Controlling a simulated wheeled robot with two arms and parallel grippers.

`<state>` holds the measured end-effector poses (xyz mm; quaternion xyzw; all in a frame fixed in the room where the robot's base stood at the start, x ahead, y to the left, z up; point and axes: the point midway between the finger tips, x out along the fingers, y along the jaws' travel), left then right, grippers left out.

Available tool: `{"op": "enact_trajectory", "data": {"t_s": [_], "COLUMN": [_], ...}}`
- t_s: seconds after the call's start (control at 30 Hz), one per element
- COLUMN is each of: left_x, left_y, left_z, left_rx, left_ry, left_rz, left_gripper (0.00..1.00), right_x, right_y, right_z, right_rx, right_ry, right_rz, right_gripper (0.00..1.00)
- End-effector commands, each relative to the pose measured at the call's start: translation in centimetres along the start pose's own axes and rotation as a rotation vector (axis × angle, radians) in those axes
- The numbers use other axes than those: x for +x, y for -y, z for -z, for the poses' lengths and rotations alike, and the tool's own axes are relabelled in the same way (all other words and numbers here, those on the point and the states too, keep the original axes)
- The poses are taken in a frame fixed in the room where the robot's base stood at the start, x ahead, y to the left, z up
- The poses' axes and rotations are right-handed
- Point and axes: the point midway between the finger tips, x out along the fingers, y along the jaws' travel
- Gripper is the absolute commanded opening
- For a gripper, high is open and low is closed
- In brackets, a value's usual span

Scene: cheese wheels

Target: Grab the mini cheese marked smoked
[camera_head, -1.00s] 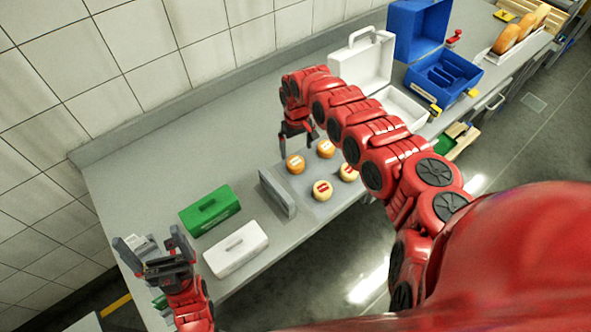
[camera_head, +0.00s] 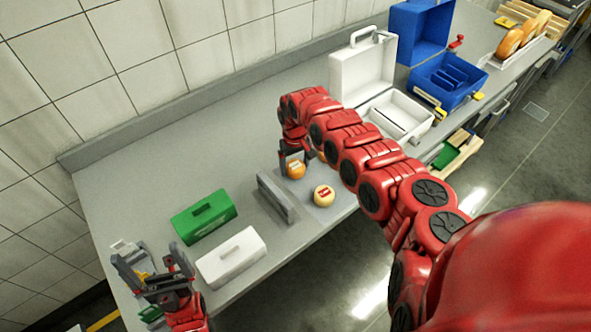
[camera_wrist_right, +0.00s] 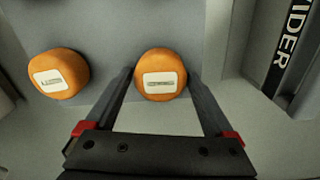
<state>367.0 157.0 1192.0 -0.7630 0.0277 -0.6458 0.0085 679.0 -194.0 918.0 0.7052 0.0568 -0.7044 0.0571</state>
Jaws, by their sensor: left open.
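An orange mini cheese (camera_head: 295,171) with a white label sits on a grey mat on the counter; it also shows in the right wrist view (camera_wrist_right: 160,76). My right gripper (camera_head: 294,160) is open around it, one finger on each side; I cannot tell if they touch it. A second orange cheese (camera_wrist_right: 57,74) lies to the left in the wrist view. A pale cheese with a red label (camera_head: 323,195) is nearer the counter's front. The label words are too small to read. My arm hides other cheeses. My left gripper (camera_head: 150,265) is open and empty at the far left.
A grey divider (camera_head: 277,197) stands left of the cheeses, lettered in the wrist view (camera_wrist_right: 290,40). A green case (camera_head: 204,216) and a white case (camera_head: 231,257) lie further left. An open white case (camera_head: 362,69) and an open blue case (camera_head: 447,82) stand right.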

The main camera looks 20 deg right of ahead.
Motion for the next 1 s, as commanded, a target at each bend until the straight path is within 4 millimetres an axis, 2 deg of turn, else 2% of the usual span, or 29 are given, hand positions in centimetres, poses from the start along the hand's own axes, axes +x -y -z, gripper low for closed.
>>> {"op": "enact_trajectory", "data": {"t_s": [0.03,0.3,0.4,0.73,0.87,1.0], "left_x": [0.0,0.0,0.0,0.7,2.1,4.5], "left_y": [0.0,0.0,0.0,0.0,0.1,0.2], "left_z": [0.0,0.0,0.0,0.1,0.4,0.8], "left_rx": [0.000,0.000,0.000,0.000,0.000,0.000], "left_ry": [0.000,0.000,0.000,0.000,0.000,0.000], "left_rz": [0.000,0.000,0.000,0.000,0.000,0.000], "left_gripper": [1.00,1.00,1.00,1.00,1.00,1.00], "right_x": [0.0,0.0,0.0,-0.7,-2.4,-5.1], "right_y": [0.0,0.0,0.0,0.0,0.0,-0.1], "right_z": [0.0,0.0,0.0,0.0,0.0,0.0], "right_rx": [0.000,0.000,0.000,0.000,0.000,0.000], "right_ry": [0.000,0.001,0.001,0.001,0.001,0.001], "right_rz": [0.000,0.000,0.000,0.000,-0.001,-0.001], "right_gripper": [0.77,0.28,0.13,0.13,0.13,0.13]}}
